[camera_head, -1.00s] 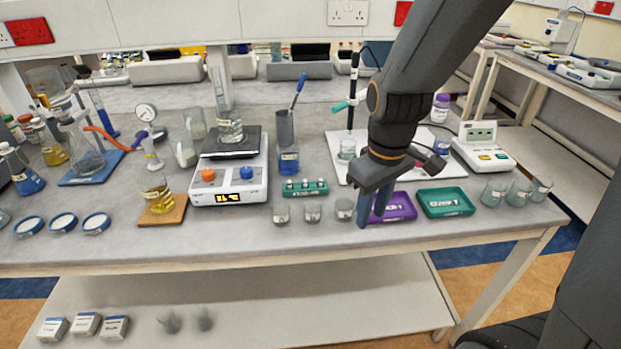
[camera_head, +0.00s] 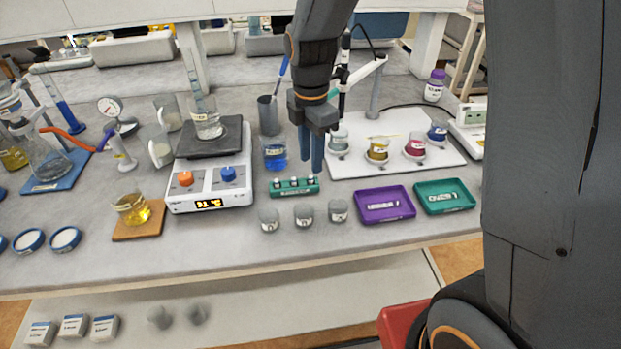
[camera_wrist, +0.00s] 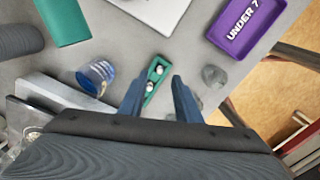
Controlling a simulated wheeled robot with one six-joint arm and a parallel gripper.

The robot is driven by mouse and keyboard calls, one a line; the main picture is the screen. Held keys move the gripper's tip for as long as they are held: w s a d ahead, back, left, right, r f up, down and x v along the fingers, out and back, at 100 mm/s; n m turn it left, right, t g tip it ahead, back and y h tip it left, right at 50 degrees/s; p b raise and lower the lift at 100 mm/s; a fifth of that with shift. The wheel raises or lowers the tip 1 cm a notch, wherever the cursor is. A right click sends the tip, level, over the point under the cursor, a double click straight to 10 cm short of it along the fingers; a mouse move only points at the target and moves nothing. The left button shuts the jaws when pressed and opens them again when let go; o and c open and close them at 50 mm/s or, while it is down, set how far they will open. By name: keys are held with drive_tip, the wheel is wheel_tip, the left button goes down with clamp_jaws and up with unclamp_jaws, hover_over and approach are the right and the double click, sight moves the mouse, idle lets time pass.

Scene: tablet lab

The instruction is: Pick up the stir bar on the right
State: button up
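A green rack (camera_head: 291,193) with several small stir bars lies on the bench, right of the balance. The stir bar on the right (camera_head: 312,181) sits at the rack's right end, small and pale on top. My gripper (camera_head: 311,167) points down just above and behind that end of the rack, its fingers apart and empty. In the wrist view the rack (camera_wrist: 160,63) shows between my open fingers (camera_wrist: 158,90), with two stir bars visible. The rack's near end is hidden by my gripper.
A blue-liquid beaker (camera_head: 275,154) stands close left of my gripper. Small grey weights or cups (camera_head: 303,215) stand in front of the rack. A purple tray (camera_head: 384,203) and a green tray (camera_head: 444,196) lie to the right. A white board (camera_head: 395,135) holds several coloured beakers.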

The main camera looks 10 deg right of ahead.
sight(311, 176)
drive_tip(key=shift+f+p, duration=1.05)
drive_tip(key=shift+f, duration=1.45)
clamp_jaws()
